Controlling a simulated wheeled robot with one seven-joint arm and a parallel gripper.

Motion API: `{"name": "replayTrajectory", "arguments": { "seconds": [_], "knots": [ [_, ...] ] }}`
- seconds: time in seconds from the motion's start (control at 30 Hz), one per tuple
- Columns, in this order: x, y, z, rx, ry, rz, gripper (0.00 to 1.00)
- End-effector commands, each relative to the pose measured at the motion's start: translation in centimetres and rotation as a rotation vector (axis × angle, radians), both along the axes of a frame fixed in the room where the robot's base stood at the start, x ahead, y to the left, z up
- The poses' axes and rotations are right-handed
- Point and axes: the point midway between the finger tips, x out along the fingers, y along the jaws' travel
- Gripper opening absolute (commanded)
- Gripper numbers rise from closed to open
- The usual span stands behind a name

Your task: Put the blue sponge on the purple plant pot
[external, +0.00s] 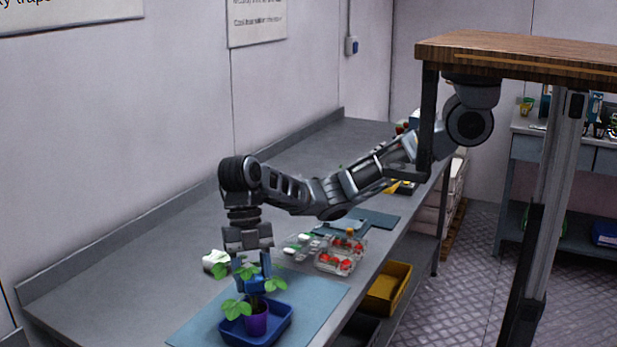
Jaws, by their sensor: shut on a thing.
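The purple plant pot (257,321) stands in a blue tray (287,330) on a blue-grey mat, with a green leafy plant (236,308) in it. My gripper (252,278) points straight down just above and behind the pot, among the leaves. It is shut on the blue sponge (256,285), of which only a small part shows between the fingers and leaves. Whether the sponge touches the pot or plant cannot be told from this view.
Clear punnets with red berries (335,263) lie right of my gripper. A white item (215,260) sits to its left. A yellow bin (388,289) is below the bench edge. The bench at the left is clear.

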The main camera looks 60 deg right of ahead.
Motion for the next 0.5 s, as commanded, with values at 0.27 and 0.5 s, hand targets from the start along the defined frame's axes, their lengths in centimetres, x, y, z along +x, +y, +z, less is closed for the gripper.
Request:
{"name": "replayTrajectory", "arguments": {
  "seconds": [0.27, 0.5],
  "knots": [
    [0.0, 0.0, -2.8, -0.002, 0.002, -0.002, 0.22],
    [0.0, 0.1, -4.1, 0.0, 0.0, -0.001, 0.22]
  ]
}}
